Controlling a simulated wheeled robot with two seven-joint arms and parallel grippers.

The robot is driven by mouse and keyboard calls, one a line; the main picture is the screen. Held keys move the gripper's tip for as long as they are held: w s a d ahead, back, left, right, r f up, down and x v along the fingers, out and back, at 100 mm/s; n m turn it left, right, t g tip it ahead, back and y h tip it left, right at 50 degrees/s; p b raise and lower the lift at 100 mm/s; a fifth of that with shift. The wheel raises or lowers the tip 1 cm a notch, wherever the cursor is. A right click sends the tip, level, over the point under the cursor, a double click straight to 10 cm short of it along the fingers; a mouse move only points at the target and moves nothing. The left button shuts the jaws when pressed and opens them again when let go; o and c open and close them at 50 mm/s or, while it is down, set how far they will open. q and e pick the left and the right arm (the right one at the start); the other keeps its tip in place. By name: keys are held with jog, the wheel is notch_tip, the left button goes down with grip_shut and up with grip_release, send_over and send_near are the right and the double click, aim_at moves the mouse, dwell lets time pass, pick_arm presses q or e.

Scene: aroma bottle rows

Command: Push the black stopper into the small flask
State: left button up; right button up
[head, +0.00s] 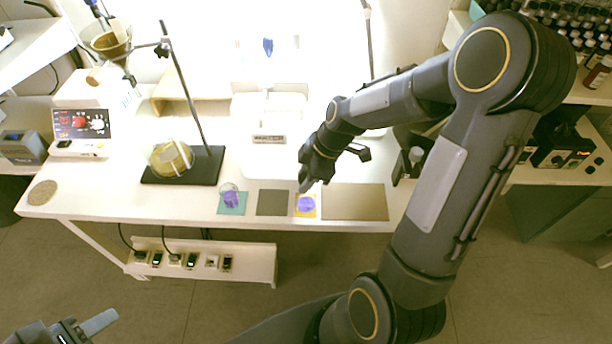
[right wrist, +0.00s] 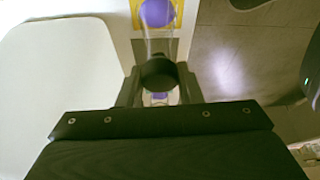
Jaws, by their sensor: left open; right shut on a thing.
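The small flask (head: 306,204) with purple liquid stands on a yellow mat near the table's front edge. In the right wrist view its purple body (right wrist: 157,13) is at the top and its clear neck runs down towards the black stopper (right wrist: 158,74). My right gripper (head: 304,184) is shut on the stopper, with its fingers on either side, right over the flask. The stopper overlaps the neck's end in that view; I cannot tell how deep it sits. My left gripper (head: 88,326) is open and empty at the lower left, away from the table.
Another purple flask (head: 231,199) stands on a teal mat to the left. A bare grey mat (head: 272,203) lies between, and a tan mat (head: 355,203) lies to the right. A round flask (head: 171,158) with yellow liquid sits by a dark stand (head: 208,166).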

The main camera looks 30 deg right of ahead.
jog(key=o, duration=1.1)
jog(key=shift+c, duration=0.2)
jog(key=v, duration=0.7)
jog(key=shift+r, duration=0.3)
jog(key=shift+s+d, duration=0.1)
jog(key=s+a+r+m+t, duration=0.1)
jog(key=s+a+r+m, duration=0.2)
jog(key=s+m, duration=0.4)
jog(key=s+a+r+m+t, duration=0.2)
jog(key=s+a+r+m, duration=0.1)
jog(key=s+m, duration=0.4)
jog(key=shift+s+a+r+t+p, duration=0.25)
jog(key=shift+s+a+p, duration=0.2)
jog(key=shift+s, duration=0.3)
